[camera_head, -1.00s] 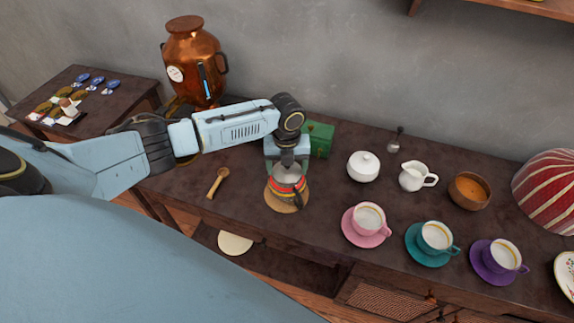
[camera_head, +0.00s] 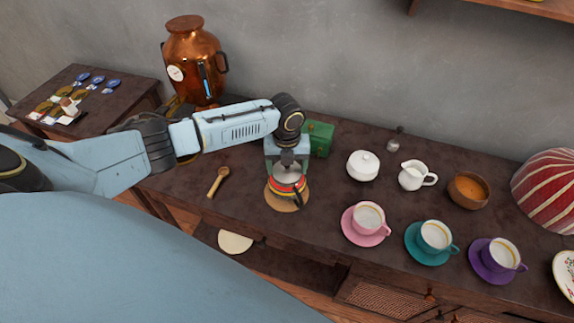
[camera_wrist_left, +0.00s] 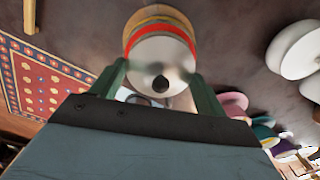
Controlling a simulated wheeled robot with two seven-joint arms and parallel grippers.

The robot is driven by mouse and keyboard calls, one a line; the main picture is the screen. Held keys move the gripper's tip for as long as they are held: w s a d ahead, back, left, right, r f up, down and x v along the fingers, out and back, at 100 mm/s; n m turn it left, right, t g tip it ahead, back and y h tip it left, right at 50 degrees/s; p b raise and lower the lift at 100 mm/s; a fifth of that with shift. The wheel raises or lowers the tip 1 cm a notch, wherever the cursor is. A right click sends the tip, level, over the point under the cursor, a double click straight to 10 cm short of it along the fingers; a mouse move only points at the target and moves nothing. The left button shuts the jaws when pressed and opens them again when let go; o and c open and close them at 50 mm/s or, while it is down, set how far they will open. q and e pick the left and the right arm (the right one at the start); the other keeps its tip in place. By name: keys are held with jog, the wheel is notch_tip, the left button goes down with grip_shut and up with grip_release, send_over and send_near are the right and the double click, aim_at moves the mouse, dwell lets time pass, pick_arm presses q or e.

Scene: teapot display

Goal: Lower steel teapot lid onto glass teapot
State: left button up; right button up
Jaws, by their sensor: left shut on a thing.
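The glass teapot (camera_head: 287,190), with red and yellow bands, stands on a round wooden mat (camera_head: 288,204) on the dark table. The steel lid (camera_wrist_left: 160,60) is a pale disc with a dark knob in the left wrist view, over the teapot's top. My left gripper (camera_head: 287,167) points down above the teapot, and it shows in the left wrist view with green fingers (camera_wrist_left: 160,84) on either side of the knob, shut on the lid. I cannot tell whether the lid touches the rim. My right gripper is not in view.
A green box (camera_head: 319,138) stands close behind the gripper. A white sugar bowl (camera_head: 362,167), a white creamer (camera_head: 413,176) and a pink cup (camera_head: 368,217) are to the right. A wooden scoop (camera_head: 217,182) lies to the left, with bare table around it.

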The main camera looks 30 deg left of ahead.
pick_arm(q)
jog(key=shift+f, duration=0.25)
jog(key=o, duration=1.1)
notch_tip(320, 180, up, 7)
jog(key=p, duration=0.7)
jog(key=shift+r, duration=0.1)
